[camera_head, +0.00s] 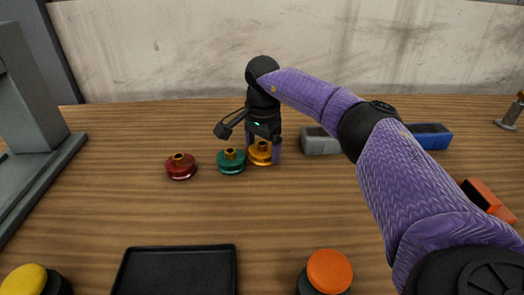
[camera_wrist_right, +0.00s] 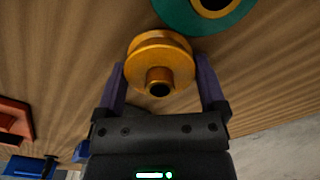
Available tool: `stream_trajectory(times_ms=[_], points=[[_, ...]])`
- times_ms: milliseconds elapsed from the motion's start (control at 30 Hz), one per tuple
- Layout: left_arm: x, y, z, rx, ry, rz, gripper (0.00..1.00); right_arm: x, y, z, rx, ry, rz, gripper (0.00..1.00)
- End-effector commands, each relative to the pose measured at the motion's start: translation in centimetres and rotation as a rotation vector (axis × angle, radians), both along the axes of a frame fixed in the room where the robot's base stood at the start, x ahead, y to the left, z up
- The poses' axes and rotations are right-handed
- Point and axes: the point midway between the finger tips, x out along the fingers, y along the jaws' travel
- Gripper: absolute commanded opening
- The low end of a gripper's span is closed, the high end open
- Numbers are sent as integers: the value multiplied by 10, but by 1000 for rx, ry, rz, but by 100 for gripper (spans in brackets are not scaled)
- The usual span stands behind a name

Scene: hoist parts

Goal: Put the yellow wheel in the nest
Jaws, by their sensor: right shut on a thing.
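The yellow wheel (camera_head: 260,157) is a grooved golden disc with a raised hub, between the fingers of my right gripper (camera_head: 263,148) near the middle of the table. In the right wrist view the purple fingers (camera_wrist_right: 161,70) press on either side of the yellow wheel (camera_wrist_right: 160,55). I cannot tell whether it touches the table or is slightly raised. The green wheel (camera_head: 231,162) stands just left of it, and its rim (camera_wrist_right: 205,20) shows in the wrist view. I cannot tell which object is the nest. My left gripper is not in view.
A red wheel (camera_head: 181,168) stands further left. A black tray (camera_head: 178,248), a yellow button (camera_head: 26,280) and an orange button (camera_head: 328,271) are at the front.

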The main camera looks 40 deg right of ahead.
Motion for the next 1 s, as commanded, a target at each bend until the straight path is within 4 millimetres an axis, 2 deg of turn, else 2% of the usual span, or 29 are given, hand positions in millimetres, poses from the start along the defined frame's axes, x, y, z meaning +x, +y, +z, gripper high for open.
stream_trajectory(times_ms=[233, 267, 300, 567, 667, 900, 1000], points=[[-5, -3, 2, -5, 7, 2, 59, 0, 0, 0, 0, -2, 1, 0], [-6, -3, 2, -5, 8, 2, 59, 0, 0, 0, 0, 0, 1, 92], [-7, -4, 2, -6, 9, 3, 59, 0, 0, 0, 0, -1, 1, 100], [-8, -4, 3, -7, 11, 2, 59, 0, 0, 3, 0, -2, 1, 100], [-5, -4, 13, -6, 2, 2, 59, 0, 0, 24, 0, -6, 1, 100], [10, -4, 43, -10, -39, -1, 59, 0, 1, 95, 1, -8, 1, 100], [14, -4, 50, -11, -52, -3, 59, 0, 1, 113, 0, -5, 2, 100]])
